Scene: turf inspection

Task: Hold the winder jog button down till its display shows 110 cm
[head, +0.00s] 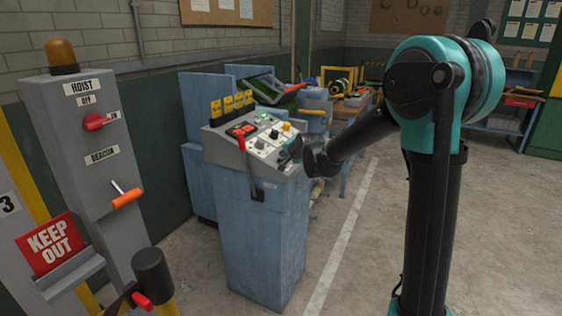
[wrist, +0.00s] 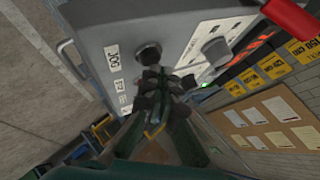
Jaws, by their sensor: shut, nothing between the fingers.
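The winder's control console (head: 258,140) is a grey sloped panel on a blue pedestal, in the middle of the head view. My gripper (head: 290,152) is at the panel's right edge. In the wrist view my gripper (wrist: 152,75) is shut and empty, its fingertips just at a dark round button (wrist: 148,54) beside a label reading JOG (wrist: 112,54). I cannot tell whether the tips touch or press the button. A grey knob (wrist: 215,50) and a small lit green lamp (wrist: 204,85) are close by.
A red-handled lever (head: 241,140) stands on the console's front, with several yellow tags (head: 230,103) along its back. A grey hoist box (head: 90,150) with an orange handle and a KEEP OUT sign (head: 50,245) stands at left. The floor at right is clear.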

